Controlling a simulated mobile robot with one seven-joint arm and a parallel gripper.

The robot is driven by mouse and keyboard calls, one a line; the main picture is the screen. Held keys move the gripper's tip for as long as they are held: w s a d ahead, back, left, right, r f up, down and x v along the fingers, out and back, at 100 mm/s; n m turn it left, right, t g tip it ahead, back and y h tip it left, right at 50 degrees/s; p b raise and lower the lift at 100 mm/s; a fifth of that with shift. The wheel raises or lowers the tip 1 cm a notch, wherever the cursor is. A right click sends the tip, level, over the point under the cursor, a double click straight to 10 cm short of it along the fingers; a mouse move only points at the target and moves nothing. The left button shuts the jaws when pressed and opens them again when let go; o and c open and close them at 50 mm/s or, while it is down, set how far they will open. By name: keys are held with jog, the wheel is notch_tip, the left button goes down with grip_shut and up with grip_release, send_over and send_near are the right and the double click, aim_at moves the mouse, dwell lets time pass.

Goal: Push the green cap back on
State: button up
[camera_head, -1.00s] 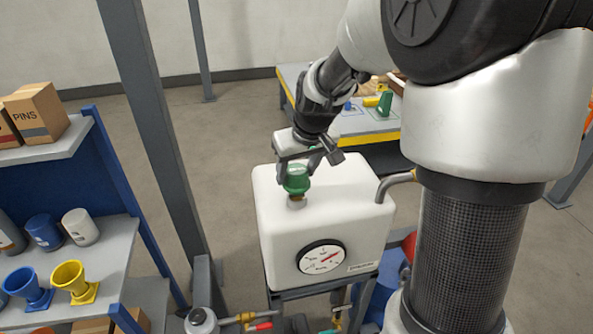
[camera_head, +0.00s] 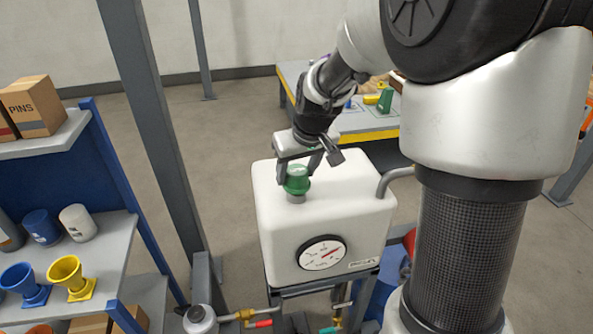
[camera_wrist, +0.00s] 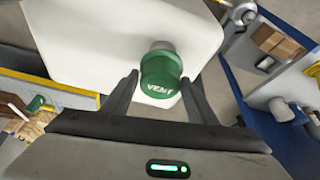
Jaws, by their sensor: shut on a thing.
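The green cap (camera_head: 297,181), marked VENT, is upright over a short grey neck on top of the white tank (camera_head: 345,215). In the wrist view the green cap (camera_wrist: 160,76) sits between the two dark fingers, with the pale neck (camera_wrist: 162,46) just beyond it. My gripper (camera_head: 297,170) reaches down from above and is shut on the cap; it also shows in the wrist view (camera_wrist: 160,84). A little of the neck shows below the cap's rim. I cannot tell how far down the cap sits on it.
A round gauge (camera_head: 322,253) is on the tank's front and a grey pipe (camera_head: 392,178) leaves its right side. A shelf (camera_head: 85,262) with funnels and cups stands left, beside a grey post (camera_head: 160,140). A table (camera_head: 365,128) is behind. Valves are below the tank.

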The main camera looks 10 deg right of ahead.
jog(key=shift+f+b, duration=0.6)
jog(key=shift+f, duration=0.25)
jog(key=o, duration=1.4)
jog(key=shift+r, duration=0.1)
jog(key=shift+c, duration=0.2)
jog(key=p+v, duration=0.2)
jog(key=v, duration=1.5)
jog(key=shift+r, duration=0.25)
jog(key=s+r+m+p, duration=0.1)
jog(key=s+r+p, duration=0.2)
jog(key=s, duration=0.6)
jog(key=s+a+r+m+t+p, duration=0.1)
jog(key=s+r+p, duration=0.2)
jog(key=s, duration=0.6)
jog(key=p, duration=0.2)
jog(key=shift+s+r+h+p, duration=0.2)
jog(key=shift+s+h+p, duration=0.05)
jog(key=shift+h+p, duration=0.15)
